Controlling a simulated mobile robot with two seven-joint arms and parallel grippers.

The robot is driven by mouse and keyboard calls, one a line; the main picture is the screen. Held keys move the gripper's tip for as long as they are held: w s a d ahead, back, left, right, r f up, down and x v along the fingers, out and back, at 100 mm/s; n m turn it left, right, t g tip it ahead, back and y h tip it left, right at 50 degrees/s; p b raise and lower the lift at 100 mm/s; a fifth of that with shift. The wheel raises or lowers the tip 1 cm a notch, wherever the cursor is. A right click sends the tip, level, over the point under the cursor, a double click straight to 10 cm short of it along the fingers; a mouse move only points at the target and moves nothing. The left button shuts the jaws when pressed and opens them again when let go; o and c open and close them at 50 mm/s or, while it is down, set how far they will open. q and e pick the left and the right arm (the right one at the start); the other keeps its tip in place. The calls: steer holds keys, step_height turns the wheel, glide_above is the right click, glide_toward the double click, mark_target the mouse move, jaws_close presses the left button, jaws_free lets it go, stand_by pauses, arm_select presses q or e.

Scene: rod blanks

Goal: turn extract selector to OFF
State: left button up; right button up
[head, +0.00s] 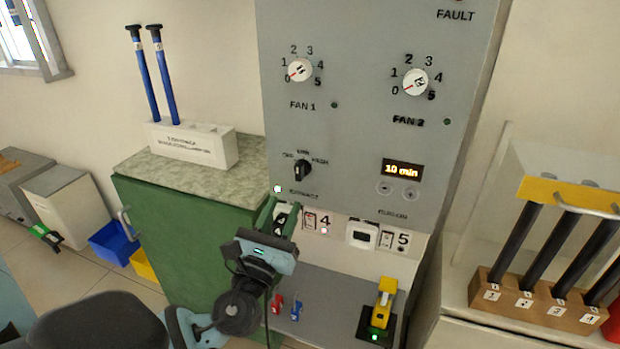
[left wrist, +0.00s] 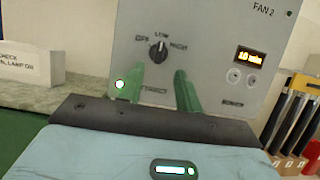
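The extract selector (head: 303,170) is a black knob on the grey panel, with OFF at its left, LOW above and HIGH at its right. In the left wrist view the knob (left wrist: 158,51) stands about upright, towards LOW. A lamp (head: 278,188) at its lower left glows green. My left gripper (head: 280,206) is below the knob in the head view, its green fingers reaching towards the panel. In the left wrist view the fingers (left wrist: 157,76) are spread apart with nothing between them, and the knob shows just above the gap. My right gripper is not in view.
Two fan dials (head: 300,70) (head: 415,82) sit higher on the panel, with a lit "10 min" display (head: 403,169) at right. Below are numbered switches (head: 362,235) and a yellow-handled device (head: 382,300). A green cabinet (head: 185,235) bears a white block (head: 195,145) with two blue rods.

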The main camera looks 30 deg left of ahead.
mark_target(298, 175)
arm_select(q)
steer(key=p+x, duration=0.1)
steer(key=x, duration=0.5)
steer(key=shift+p+x, duration=0.3)
steer(key=shift+x, duration=0.55)
steer(key=shift+f, duration=0.1)
steer(key=shift+c, duration=0.2)
jaws_close()
